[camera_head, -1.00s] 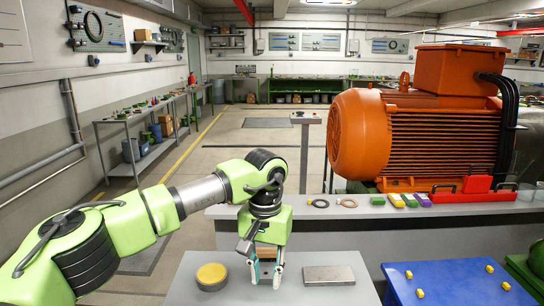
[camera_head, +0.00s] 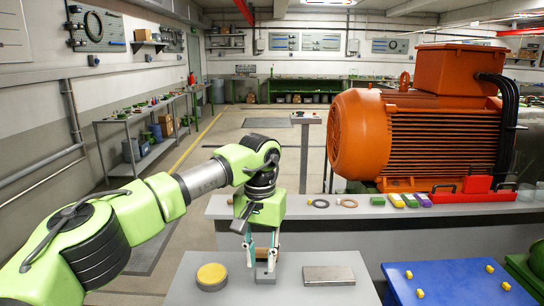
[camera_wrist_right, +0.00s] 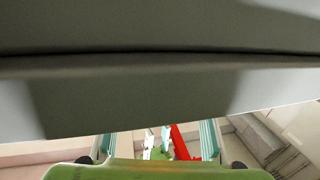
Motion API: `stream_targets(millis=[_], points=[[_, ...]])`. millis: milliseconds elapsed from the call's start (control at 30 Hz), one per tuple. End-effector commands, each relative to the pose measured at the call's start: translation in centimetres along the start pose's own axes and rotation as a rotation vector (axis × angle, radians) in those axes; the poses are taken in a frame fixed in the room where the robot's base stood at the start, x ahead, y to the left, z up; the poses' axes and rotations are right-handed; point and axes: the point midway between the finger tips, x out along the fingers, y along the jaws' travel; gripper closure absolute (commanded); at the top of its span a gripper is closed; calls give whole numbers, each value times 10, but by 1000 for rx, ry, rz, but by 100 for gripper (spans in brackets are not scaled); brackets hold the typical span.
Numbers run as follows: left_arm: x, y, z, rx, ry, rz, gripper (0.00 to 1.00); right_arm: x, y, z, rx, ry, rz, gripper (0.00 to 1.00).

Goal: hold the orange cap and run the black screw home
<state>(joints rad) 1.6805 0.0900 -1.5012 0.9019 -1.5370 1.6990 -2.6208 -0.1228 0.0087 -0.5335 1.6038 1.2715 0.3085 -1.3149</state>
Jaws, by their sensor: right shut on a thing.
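My left gripper (camera_head: 262,264) hangs over the grey table (camera_head: 190,290) in the head view, its two teal fingers apart. A small upright grey piece (camera_head: 265,276) stands on the table below and between the fingertips, and a brownish block (camera_head: 262,253) shows between the fingers. I cannot tell whether either is touched. My right gripper (camera_wrist_right: 157,144) shows only in the right wrist view, with teal fingers partly covered by a large grey surface (camera_wrist_right: 160,95). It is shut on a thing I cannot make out. I cannot pick out the orange cap or black screw.
A yellow-topped round tin (camera_head: 211,275) and a flat grey block (camera_head: 328,275) lie either side of the left gripper. A large orange motor (camera_head: 420,130) stands on the bench behind. A blue box (camera_head: 455,288) is at right. Rings and small coloured blocks line the bench.

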Motion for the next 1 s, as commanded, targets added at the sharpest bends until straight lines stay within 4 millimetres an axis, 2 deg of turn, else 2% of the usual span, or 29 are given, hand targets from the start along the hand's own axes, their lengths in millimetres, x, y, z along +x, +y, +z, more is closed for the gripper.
stream_targets(millis=[533, 1000], points=[[-16, 0, 0, -1, 0, 0, 75, 0, 0, -12, 0, 0, 0, 80], [-16, 0, 0, -1, 0, 0, 75, 0, 0, -13, 0, 3, 1, 80]])
